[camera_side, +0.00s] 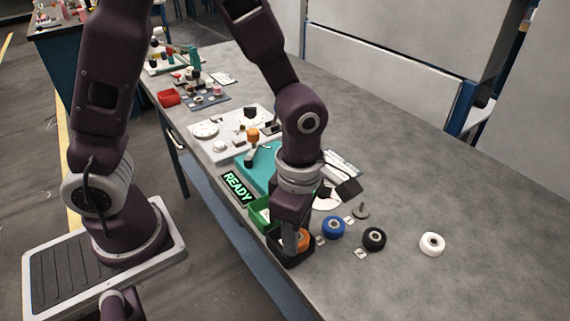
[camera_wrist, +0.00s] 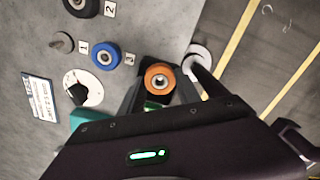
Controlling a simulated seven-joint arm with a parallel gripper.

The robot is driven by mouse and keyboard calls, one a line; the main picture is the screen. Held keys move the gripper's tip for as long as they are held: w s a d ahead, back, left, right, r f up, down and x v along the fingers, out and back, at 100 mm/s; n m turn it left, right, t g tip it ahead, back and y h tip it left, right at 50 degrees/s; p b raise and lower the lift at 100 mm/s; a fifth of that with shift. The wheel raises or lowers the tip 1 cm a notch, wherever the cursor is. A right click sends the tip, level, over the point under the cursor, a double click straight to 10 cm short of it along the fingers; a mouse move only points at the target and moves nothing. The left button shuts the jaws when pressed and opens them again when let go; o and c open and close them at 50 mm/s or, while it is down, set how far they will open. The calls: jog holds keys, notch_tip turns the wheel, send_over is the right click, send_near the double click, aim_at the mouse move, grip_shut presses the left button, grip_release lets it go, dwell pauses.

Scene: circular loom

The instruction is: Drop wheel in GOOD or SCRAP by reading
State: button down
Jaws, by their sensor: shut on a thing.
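An orange wheel with a metal hub (camera_wrist: 160,82) is between the fingers of my gripper (camera_wrist: 161,92) in the wrist view. In the side view my gripper (camera_side: 294,238) points down at the black bin (camera_side: 291,262), and the orange wheel (camera_side: 304,240) shows beside the fingers. I cannot tell whether the wheel is inside the bin or just above it. A green bin (camera_side: 259,214) stands next to the black one, partly hidden by my arm. No GOOD or SCRAP label is readable. A dark display (camera_side: 238,187) reads READY in green.
A blue wheel (camera_side: 333,226), a black wheel (camera_side: 374,239) and a white wheel (camera_side: 432,244) stand on the grey table right of the bins, with small number cards. A teal fixture (camera_side: 262,165) is behind my gripper. The table's right side is clear.

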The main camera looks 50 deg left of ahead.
jog(key=c, duration=0.8)
grip_release()
jog(key=shift+o, duration=0.2)
notch_tip(320, 180, up, 7)
jog(key=shift+r, duration=0.15)
jog(key=s+a+r+m+t, duration=0.2)
jog(key=s+a+r+m, duration=0.3)
jog(key=m, duration=0.7)
jog(key=s+a+r+m+t, duration=0.3)
jog(key=s+a+r+m, duration=0.2)
jog(key=m, duration=0.7)
jog(key=shift+a+r+t, duration=0.2)
jog(key=shift+r+t, duration=0.1)
jog(key=shift+r, duration=0.15)
